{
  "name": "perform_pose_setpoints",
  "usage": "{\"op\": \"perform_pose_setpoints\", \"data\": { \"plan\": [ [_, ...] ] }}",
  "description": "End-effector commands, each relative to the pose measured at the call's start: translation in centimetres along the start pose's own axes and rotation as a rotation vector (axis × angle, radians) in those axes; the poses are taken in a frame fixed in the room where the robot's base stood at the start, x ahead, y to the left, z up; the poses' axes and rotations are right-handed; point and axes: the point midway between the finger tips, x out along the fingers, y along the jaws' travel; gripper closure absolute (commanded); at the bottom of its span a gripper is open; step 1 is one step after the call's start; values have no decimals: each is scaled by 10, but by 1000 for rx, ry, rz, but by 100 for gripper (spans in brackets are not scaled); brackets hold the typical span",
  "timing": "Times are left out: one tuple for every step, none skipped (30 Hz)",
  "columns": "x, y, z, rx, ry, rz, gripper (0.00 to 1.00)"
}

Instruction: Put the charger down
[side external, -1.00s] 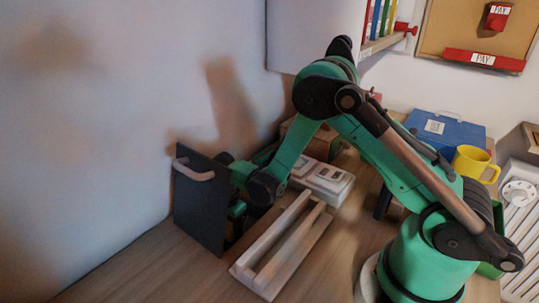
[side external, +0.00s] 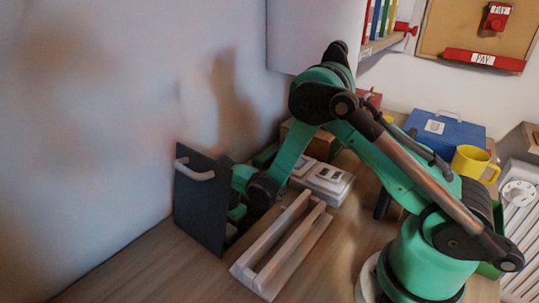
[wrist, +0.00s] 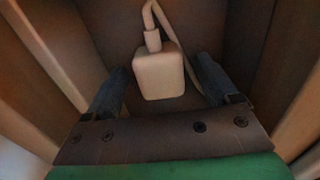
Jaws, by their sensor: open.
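The white charger (wrist: 158,74), a small rounded block with a pale plug and cable (wrist: 151,22) at its top end, lies on a brown surface in the wrist view. My gripper (wrist: 162,80) has its two dark fingers spread, one on each side of the charger. A gap shows on the left; on the right the finger is close to the cable, and I cannot tell if it touches. In the side view my gripper is behind a dark panel with a pale handle (side external: 201,204), low near the wall. The charger is hidden there.
Wooden walls (wrist: 42,50) flank my gripper in the wrist view. In the side view a pale wooden rack (side external: 262,278) lies right of the panel. White boxes (side external: 328,181), a blue box (side external: 458,134) and a yellow mug (side external: 470,162) stand behind. The front of the table is clear.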

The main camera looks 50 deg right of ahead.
Motion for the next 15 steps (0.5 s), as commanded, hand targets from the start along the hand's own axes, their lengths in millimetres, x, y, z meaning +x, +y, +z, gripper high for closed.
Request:
{"op": "perform_pose_setpoints", "data": {
  "plan": [
    [-4,0,0,0,0,0,19],
    [-6,0,0,0,0,0,19],
    [-11,0,0,0,0,0,19],
    [-16,0,0,0,0,0,19],
    [-20,0,0,0,0,0,19],
    [-27,0,0,0,0,0,19],
    [-33,0,0,0,0,0,19],
    [-39,0,0,0,0,0,19],
    [-47,0,0,0,0,0,19],
    [-53,0,0,0,0,0,19],
    [-59,0,0,0,0,0,19],
    [-68,0,0,0,0,0,19],
    [-73,-1,0,0,0,0,19],
    [-79,0,0,0,0,0,19],
    [-87,0,0,0,0,0,19]
  ]
}}
